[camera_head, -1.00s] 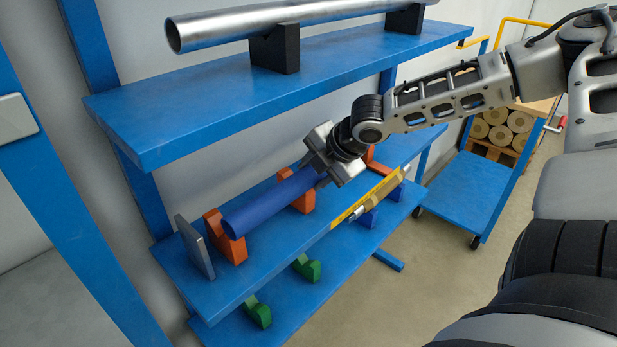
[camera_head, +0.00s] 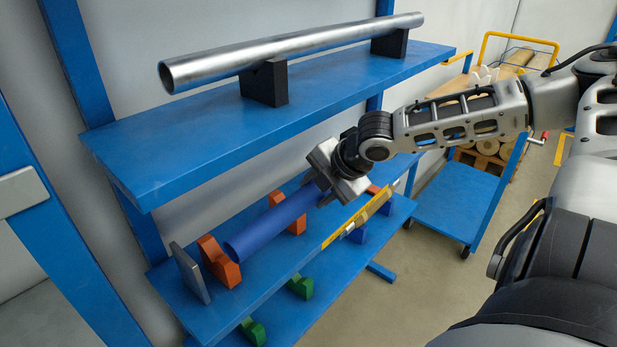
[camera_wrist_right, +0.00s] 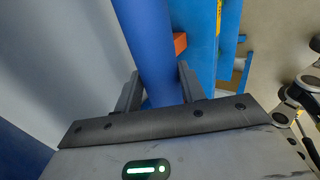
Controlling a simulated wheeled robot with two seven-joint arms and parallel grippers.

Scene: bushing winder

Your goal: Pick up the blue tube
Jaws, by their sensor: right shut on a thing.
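The blue tube (camera_head: 268,226) is above the middle shelf, its near open end toward the lower left. In the head view it shows in front of and to the right of the orange supports (camera_head: 218,263), apparently off their cradles. My right gripper (camera_head: 327,190) is shut on the tube toward its far end. In the right wrist view the tube (camera_wrist_right: 160,50) runs between the two fingers (camera_wrist_right: 160,92). The tube's far end is hidden behind the gripper in the head view. My left gripper is not in view.
A grey metal pipe (camera_head: 300,48) lies on black blocks on the upper shelf (camera_head: 200,138), above the tube. A grey upright plate (camera_head: 190,272) stands at the shelf's left end. A yellow bar (camera_head: 345,226) lies along the front edge. Green supports (camera_head: 300,286) are below. A blue cart (camera_head: 455,200) stands right.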

